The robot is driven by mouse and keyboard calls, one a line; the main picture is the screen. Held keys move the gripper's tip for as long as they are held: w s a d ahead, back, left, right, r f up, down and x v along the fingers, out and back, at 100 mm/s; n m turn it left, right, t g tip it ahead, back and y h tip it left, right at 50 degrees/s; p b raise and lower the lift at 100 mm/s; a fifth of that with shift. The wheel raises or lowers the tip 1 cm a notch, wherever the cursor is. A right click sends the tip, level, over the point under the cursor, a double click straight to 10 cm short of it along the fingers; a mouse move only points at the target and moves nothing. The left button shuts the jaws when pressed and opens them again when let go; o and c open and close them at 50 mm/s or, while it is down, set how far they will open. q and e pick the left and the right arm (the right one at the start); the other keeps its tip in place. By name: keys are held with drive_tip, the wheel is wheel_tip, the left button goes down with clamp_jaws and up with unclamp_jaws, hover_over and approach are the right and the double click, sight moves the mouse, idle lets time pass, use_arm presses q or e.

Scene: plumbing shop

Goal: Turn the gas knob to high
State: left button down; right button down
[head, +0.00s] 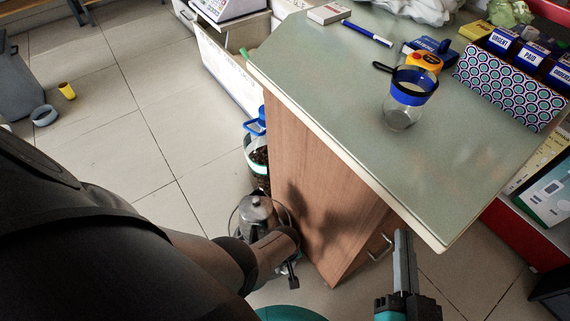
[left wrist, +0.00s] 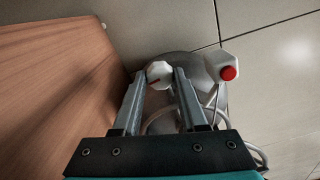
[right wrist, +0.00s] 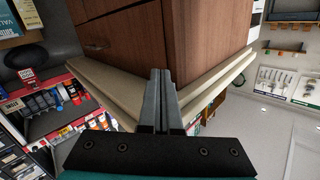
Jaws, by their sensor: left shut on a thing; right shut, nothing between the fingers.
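The gas knob (left wrist: 160,72) is a small white faceted knob with a red mark in the left wrist view. It sits between the fingertips of my left gripper (left wrist: 160,78), which is shut on it. Behind it is a rounded grey metal body (left wrist: 190,62). A second white part with a round red face (left wrist: 229,73) stands to the right, outside the fingers. In the head view my left arm hides the knob. My right gripper (head: 401,236) is shut and empty by the counter's near corner; it also shows in the right wrist view (right wrist: 160,75).
The counter (head: 350,90) has a wooden side close to the left gripper. The tiled floor at left is mostly clear.

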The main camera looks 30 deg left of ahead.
use_arm(q)
drive_tip(key=n, duration=1.1)
idle(0.5)
drive_tip(key=shift+c, duration=2.2)
unclamp_jaws()
drive_tip(key=shift+r, duration=0.1)
